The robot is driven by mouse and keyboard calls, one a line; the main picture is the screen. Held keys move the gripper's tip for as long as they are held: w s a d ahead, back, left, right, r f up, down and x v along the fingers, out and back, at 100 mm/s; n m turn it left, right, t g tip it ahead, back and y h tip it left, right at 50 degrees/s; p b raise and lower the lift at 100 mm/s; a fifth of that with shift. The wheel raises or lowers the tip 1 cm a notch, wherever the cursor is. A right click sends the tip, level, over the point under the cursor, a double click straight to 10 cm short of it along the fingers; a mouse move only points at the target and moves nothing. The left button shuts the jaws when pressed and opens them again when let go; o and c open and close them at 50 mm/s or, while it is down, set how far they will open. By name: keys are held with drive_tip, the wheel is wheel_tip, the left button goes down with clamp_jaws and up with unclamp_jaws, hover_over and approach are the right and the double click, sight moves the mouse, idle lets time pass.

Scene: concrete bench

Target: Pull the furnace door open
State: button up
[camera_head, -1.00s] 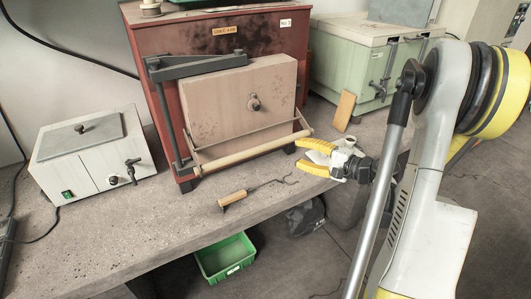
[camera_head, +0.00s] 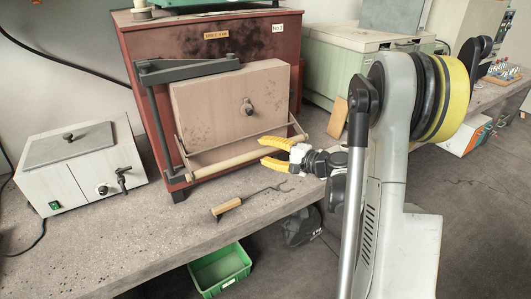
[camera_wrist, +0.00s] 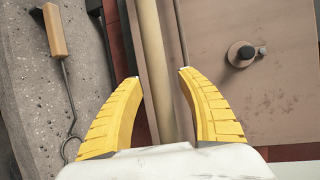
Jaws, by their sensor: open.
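The furnace is a dark red box on the bench, and its beige furnace door (camera_head: 215,105) stands on its front, hung from a dark grey hinge frame at the left. A pale bar handle (camera_head: 225,162) runs along the door's lower edge. My gripper (camera_head: 262,153) has yellow fingers and is open at the handle's right end. In the wrist view the handle (camera_wrist: 153,60) runs between the spread fingertips (camera_wrist: 160,76), with a thin metal rod (camera_wrist: 182,35) beside it. I cannot tell whether a finger touches the handle. The door's round knob (camera_wrist: 242,54) shows to the right.
A hooked tool with a wooden handle (camera_head: 228,207) lies on the bench (camera_head: 150,240) in front of the furnace. A small white box (camera_head: 85,165) stands at left, a pale green unit (camera_head: 335,70) at right. A green bin (camera_head: 220,268) sits below the bench edge.

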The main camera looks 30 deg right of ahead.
clamp_jaws()
